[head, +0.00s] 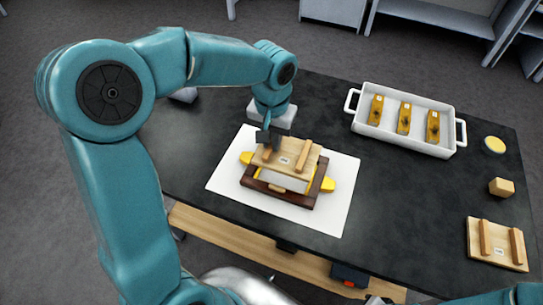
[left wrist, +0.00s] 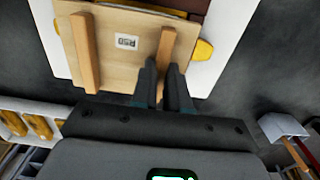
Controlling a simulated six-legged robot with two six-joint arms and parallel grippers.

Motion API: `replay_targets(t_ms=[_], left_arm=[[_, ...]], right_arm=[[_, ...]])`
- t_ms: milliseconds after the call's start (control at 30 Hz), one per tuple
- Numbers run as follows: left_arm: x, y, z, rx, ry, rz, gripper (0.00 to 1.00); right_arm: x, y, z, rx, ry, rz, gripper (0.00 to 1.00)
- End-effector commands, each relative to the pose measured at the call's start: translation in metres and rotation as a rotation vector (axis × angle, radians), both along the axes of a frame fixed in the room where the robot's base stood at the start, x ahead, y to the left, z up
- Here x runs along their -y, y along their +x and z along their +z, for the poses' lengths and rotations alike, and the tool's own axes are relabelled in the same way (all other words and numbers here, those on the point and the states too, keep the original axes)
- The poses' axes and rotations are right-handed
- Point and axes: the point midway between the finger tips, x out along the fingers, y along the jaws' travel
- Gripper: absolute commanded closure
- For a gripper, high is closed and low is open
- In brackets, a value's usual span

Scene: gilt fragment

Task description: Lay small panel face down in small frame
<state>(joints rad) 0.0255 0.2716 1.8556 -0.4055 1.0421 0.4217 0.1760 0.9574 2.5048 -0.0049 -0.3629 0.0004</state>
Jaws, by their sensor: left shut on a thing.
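The small panel (head: 287,157) is pale wood with two battens and a white label on its upward side. My left gripper (head: 266,139) is shut on one of the battens; the left wrist view shows the fingers (left wrist: 163,85) around that batten near the panel (left wrist: 125,65) edge. The dark brown small frame (head: 291,199) lies under the panel on a white sheet (head: 225,181). A pale band shows between the panel and the frame's front side. Whether the panel touches the frame is hidden. My right gripper does not show.
Yellow pieces (head: 329,184) stick out on both sides of the frame. A white tray (head: 384,136) with several brass-coloured pieces stands back right. A yellow disc (head: 494,145), a wooden block (head: 502,187) and another battened panel (head: 510,245) lie at the right. The table between is clear.

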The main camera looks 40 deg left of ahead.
Motion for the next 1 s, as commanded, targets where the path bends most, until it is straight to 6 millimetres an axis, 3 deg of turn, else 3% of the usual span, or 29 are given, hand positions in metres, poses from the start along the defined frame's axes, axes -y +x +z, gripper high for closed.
replay_targets(t_ms=[100, 500, 900, 933, 1000], left_arm=[[-0.001, 0.000, -0.021, -0.003, -0.001, 0.000, 1.00], [-0.004, 0.000, -0.070, -0.001, 0.000, 0.000, 1.00], [-0.004, 0.001, -0.076, 0.001, -0.001, 0.000, 1.00], [-0.004, 0.000, -0.076, 0.001, -0.001, 0.000, 0.83], [-0.004, 0.000, -0.075, 0.001, -0.001, 0.000, 0.60]], right_arm=[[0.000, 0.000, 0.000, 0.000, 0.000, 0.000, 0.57], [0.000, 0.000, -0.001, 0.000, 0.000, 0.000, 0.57], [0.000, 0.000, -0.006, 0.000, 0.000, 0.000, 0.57], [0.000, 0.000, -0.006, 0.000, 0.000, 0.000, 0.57], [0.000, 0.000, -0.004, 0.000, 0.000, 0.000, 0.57]])
